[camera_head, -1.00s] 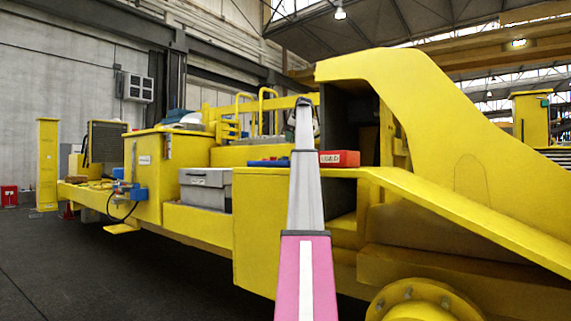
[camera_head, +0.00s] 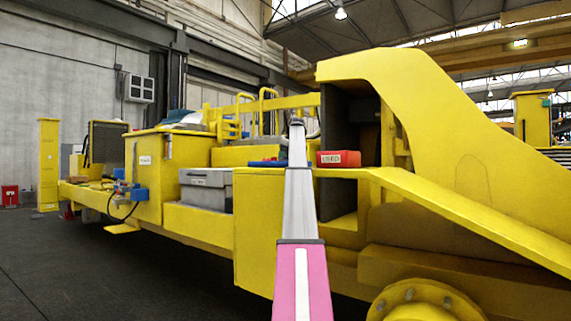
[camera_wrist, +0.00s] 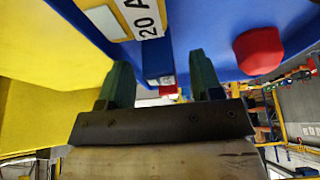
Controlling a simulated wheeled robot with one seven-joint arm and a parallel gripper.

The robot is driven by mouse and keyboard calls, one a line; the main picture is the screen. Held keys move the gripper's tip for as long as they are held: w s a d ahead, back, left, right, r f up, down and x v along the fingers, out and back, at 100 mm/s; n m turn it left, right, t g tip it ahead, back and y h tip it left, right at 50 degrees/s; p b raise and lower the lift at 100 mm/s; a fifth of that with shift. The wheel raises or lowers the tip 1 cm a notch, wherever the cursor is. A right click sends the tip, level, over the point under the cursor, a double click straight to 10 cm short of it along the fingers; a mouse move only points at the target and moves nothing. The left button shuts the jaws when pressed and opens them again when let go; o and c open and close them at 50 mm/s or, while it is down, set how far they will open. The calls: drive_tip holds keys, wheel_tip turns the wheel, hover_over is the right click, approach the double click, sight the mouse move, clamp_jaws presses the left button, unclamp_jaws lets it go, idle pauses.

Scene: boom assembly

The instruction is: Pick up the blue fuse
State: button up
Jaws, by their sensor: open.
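In the wrist view, my gripper (camera_wrist: 160,82) is open, with its two green fingers apart. A narrow blue block (camera_wrist: 157,57) with a small white label lies in line with the gap between the fingers. It looks like the blue fuse, but I cannot tell whether it is between the fingertips or beyond them. A larger blue body (camera_wrist: 205,25) with a "20 A" label and a red knob (camera_wrist: 258,50) fills the upper part of that view. In the head view, a blue item (camera_head: 268,163) lies on the yellow deck left of my arm; my gripper's fingers are not distinguishable there.
A red box (camera_head: 339,159) marked with a label sits on the yellow ledge right of my arm. A grey case (camera_head: 206,189) stands to the left. The tall yellow boom (camera_head: 430,110) rises on the right. Dark floor (camera_head: 60,260) is open at left.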

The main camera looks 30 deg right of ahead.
drive_tip(key=shift+f, duration=0.2)
drive_tip(key=shift+c, duration=0.3)
drive_tip(key=shift+w, duration=0.1)
drive_tip(key=c, duration=0.9)
drive_tip(key=shift+r, duration=0.1)
drive_tip(key=shift+c, duration=0.2)
